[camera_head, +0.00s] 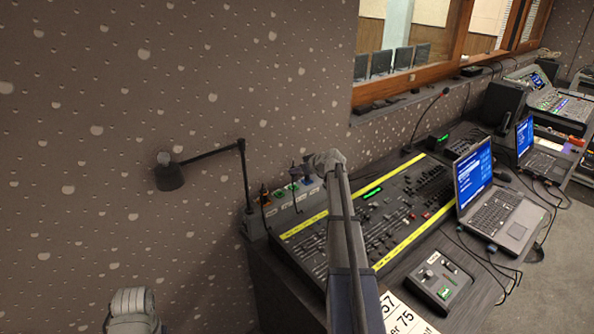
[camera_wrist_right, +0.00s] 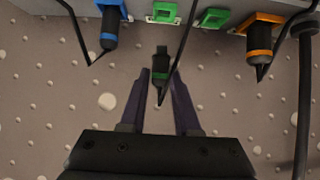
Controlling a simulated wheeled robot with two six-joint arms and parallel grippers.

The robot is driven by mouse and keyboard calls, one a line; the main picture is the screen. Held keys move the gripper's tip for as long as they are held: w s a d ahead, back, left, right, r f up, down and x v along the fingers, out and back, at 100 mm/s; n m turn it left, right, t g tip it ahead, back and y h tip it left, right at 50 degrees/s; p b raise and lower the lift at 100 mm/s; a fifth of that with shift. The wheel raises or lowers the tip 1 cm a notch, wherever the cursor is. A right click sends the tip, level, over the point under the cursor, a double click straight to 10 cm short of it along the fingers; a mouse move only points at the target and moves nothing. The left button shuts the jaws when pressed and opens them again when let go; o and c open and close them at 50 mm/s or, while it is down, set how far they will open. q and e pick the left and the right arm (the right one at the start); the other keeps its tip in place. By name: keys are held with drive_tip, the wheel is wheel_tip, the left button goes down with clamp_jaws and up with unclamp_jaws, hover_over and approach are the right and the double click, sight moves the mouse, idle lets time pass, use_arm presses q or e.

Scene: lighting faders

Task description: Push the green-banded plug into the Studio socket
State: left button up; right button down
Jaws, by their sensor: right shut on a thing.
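In the right wrist view my right gripper (camera_wrist_right: 160,84) is shut on a dark plug with a green band (camera_wrist_right: 161,62), its cable running off between the fingers. The plug's tip points at the socket panel and is clear of it. Two green sockets show on the panel, one nearly straight ahead of the plug (camera_wrist_right: 165,11) and one to its right (camera_wrist_right: 212,18). I cannot read which is the Studio socket. In the head view my right gripper (camera_head: 310,168) is by the panel (camera_head: 285,213), and the plug is hard to make out. My left gripper is out of view.
A blue-banded plug (camera_wrist_right: 110,30) and an orange-banded plug (camera_wrist_right: 260,42) sit in sockets either side, with hanging cables. A lamp (camera_head: 170,174) stands left of the panel. The fader desk (camera_head: 410,205) and laptops (camera_head: 490,200) are to the right.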

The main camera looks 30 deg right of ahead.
sight(295, 177)
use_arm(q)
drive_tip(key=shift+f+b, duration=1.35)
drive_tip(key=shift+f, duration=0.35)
use_arm(e)
drive_tip(key=shift+f, duration=1.7)
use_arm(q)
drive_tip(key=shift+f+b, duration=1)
use_arm(e)
drive_tip(key=shift+f, duration=1)
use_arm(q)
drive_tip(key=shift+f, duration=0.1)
use_arm(e)
drive_tip(key=shift+s+a+f, duration=0.1)
drive_tip(key=c, duration=1.1)
unclamp_jaws()
drive_tip(key=o, duration=0.3)
drive_tip(key=shift+f, duration=0.1)
drive_tip(key=shift+o, duration=1.3)
use_arm(q)
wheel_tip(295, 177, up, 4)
drive_tip(key=p, duration=0.4)
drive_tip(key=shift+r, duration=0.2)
use_arm(e)
drive_tip(key=v, duration=0.7)
drive_tip(key=shift+s+r, duration=0.2)
drive_tip(key=shift+r, duration=0.15)
